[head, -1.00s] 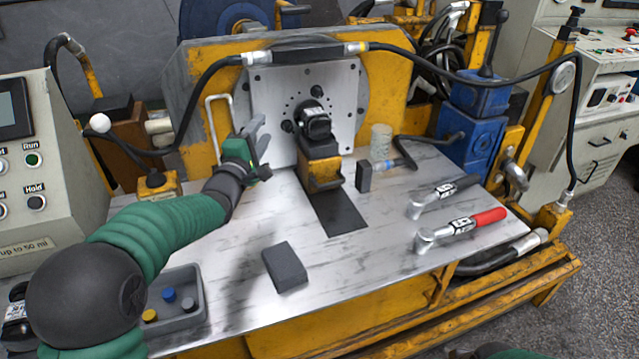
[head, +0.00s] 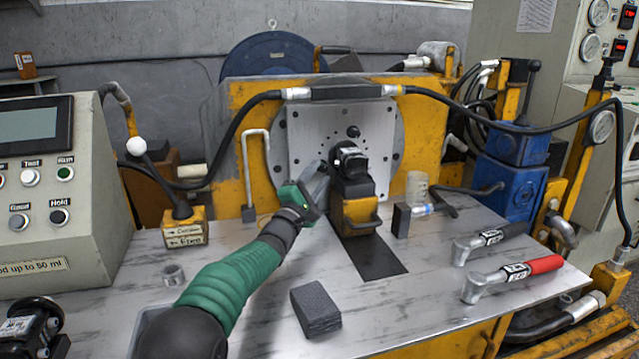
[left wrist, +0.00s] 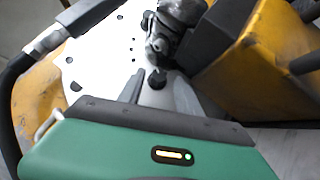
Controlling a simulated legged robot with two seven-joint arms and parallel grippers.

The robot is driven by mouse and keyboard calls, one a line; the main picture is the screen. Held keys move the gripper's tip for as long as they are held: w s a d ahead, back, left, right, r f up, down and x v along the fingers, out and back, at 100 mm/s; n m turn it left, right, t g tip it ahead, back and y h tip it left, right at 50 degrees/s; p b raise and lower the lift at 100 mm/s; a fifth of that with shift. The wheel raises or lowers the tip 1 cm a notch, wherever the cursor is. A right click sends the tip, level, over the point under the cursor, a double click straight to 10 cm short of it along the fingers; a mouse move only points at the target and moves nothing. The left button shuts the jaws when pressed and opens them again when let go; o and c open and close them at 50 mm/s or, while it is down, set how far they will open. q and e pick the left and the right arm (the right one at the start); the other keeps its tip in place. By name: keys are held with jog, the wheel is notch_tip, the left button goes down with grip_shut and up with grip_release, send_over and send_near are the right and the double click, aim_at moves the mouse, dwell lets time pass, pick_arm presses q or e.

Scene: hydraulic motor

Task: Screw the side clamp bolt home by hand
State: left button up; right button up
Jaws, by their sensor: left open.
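The black hydraulic motor (head: 349,160) sits against the drilled grey plate (head: 308,140), above a yellow block (head: 360,213). My left gripper (head: 321,177) is just left of the motor, close to the plate, with its jaws open. In the left wrist view, a dark bolt (left wrist: 157,79) stands at the plate between the two grey fingertips (left wrist: 160,92); I cannot tell if either touches it. In the head view the gripper hides this side bolt. Another dark bolt (head: 353,131) shows above the motor. The motor also shows in the left wrist view (left wrist: 178,22). My right gripper is out of view.
A black hose (head: 480,112) arches over the plate. Two torque wrenches (head: 515,275) lie at the bench's right, and a dark block (head: 315,308) at the front. A clear jar (head: 417,188) and a hammer-like tool (head: 402,220) stand right of the motor.

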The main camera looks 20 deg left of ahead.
pick_arm(q)
jog(key=shift+w+d+r, duration=0.2)
jog(key=shift+w, duration=0.15)
jog(key=shift+a, duration=0.1)
grip_shut()
jog(key=shift+f, duration=0.1)
jog(key=r+m+g+p, duration=0.1)
jog(key=m+p, duration=0.1)
jog(key=p, duration=0.8)
jog(key=shift+r+g, duration=0.4)
jog(key=m+g+p, duration=0.1)
jog(key=p, duration=0.3)
jog(key=m+g+p, duration=0.1)
jog(key=p, duration=0.4)
jog(key=m+g+p, duration=0.1)
jog(key=p, duration=0.3)
jog(key=shift+s+f+p, duration=0.1)
jog(key=shift+f+p, duration=0.15)
jog(key=shift+p, duration=0.1)
jog(key=shift+f+m+p, duration=0.35)
jog(key=shift+m+p, duration=0.05)
jog(key=shift+p, duration=0.1)
